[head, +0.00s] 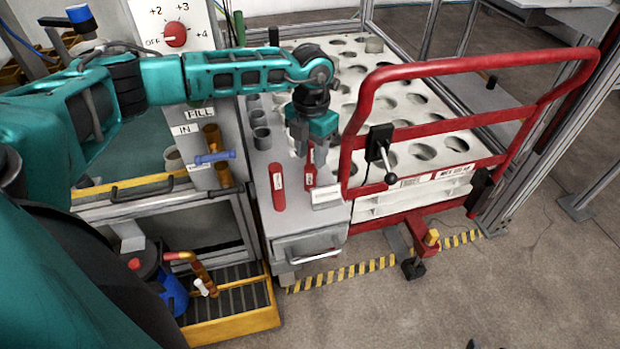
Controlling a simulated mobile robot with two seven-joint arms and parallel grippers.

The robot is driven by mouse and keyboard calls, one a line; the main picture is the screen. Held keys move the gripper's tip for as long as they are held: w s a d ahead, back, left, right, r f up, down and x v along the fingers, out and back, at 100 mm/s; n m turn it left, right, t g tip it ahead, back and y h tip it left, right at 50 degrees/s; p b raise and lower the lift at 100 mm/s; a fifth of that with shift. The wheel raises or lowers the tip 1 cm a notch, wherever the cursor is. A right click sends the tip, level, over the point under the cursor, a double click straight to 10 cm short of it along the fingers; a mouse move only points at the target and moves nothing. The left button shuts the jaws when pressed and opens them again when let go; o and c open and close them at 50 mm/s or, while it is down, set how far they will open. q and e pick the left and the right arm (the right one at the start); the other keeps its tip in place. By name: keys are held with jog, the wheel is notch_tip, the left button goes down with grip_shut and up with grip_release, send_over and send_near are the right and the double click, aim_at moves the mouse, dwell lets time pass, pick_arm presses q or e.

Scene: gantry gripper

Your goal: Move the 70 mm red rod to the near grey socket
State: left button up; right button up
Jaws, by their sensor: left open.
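Two red rods with white labels stand on the narrow grey bench. One red rod (278,187) is at the left and looks longer. The other red rod (310,178) is shorter and stands right below my left gripper (311,150). The left gripper points down and is open, with its fingers around or just above the top of this rod; contact cannot be told. The near grey socket (262,141) is on the bench to the left, with more grey sockets (257,118) behind it. My right gripper is not in view.
A red tubular guard frame (475,62) with a black handle stands close right of the gripper. Behind it is a white tray with round holes (455,150). A small white label plate (326,196) sits at the bench front. A dial panel (175,30) stands behind the arm.

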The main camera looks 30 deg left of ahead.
aim_at(310, 167)
pick_arm(q)
notch_tip(310, 167, down, 5)
jog(key=shift+a+r+b, duration=0.15)
jog(key=shift+r+b, duration=0.05)
jog(key=shift+b, duration=0.15)
grip_shut()
